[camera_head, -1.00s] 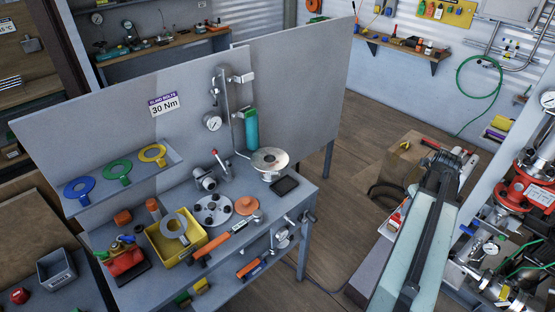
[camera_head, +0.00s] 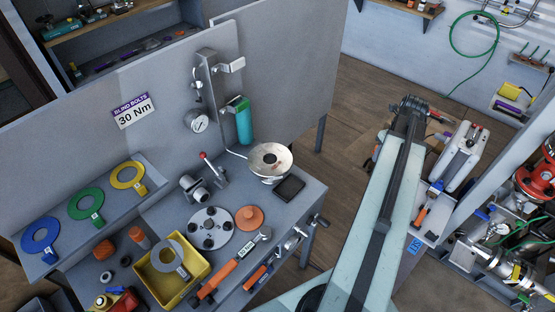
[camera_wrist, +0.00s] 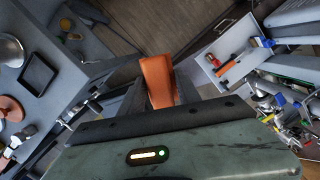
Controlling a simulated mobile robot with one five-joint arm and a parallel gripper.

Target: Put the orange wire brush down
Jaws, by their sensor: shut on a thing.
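The orange wire brush (camera_wrist: 157,78) shows in the wrist view as an orange block between the fingers of my gripper (camera_wrist: 158,100). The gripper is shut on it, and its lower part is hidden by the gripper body. In the head view my gripper (camera_head: 412,105) is at the far end of my arm, over the floor between the grey bench and a grey cart at right. The brush cannot be made out there, as the arm hides it.
The grey bench (camera_head: 310,187) holds a flange plate (camera_head: 210,230), a yellow bin (camera_head: 200,262), a metal bowl (camera_head: 270,160) and a black tray (camera_head: 288,188). A white case (camera_head: 460,150) and an orange-handled tool (camera_head: 427,205) lie on the cart. A panel (camera_head: 280,75) stands behind the bench.

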